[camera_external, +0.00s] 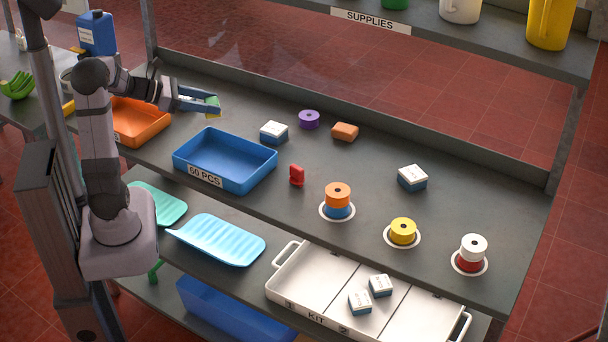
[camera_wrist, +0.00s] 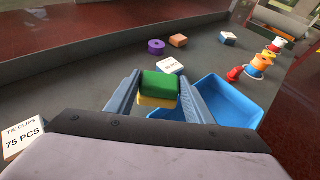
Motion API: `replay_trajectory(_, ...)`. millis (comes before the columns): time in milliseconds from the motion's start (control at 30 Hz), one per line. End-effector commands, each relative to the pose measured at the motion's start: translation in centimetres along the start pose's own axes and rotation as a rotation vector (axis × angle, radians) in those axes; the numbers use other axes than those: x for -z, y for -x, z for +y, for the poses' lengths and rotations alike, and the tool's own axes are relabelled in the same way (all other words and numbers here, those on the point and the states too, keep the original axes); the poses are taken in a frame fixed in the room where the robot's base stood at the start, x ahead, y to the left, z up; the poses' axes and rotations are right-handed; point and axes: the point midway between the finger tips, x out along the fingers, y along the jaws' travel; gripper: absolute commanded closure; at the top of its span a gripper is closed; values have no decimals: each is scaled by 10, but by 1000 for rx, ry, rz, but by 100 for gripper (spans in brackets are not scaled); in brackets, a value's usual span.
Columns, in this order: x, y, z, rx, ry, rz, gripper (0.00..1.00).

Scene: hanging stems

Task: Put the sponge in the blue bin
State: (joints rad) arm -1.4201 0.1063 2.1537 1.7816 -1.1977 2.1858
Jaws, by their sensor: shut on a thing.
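The sponge (camera_wrist: 158,87) has a green top and a yellow underside. My gripper (camera_external: 212,105) is shut on it, and in the wrist view the sponge sits between the two fingers. In the external view the sponge (camera_external: 213,102) is held above the back left of the table. The blue bin (camera_external: 225,162) is empty and stands on the table in front and to the right of my gripper. In the wrist view the blue bin (camera_wrist: 228,101) shows to the right of the sponge, partly hidden by a finger.
An orange bin (camera_external: 140,122) stands left of the blue bin. A white-topped box (camera_external: 273,132), a purple spool (camera_external: 309,119), an orange block (camera_external: 345,131) and a red piece (camera_external: 297,175) stand to the right. Spools stand on white discs further right.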

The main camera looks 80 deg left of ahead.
Motion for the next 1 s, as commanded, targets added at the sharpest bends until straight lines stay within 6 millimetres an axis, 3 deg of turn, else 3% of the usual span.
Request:
replay_trajectory(100,6,0,-44,143,-60,-1,74)
replay_trajectory(200,4,4,-72,245,-105,-1,74)
replay_trajectory(333,-2,10,-94,335,-142,0,74)
replay_trajectory(667,-4,12,-104,386,-157,1,74)
replay_trajectory(1000,39,-6,-104,384,-154,1,74)
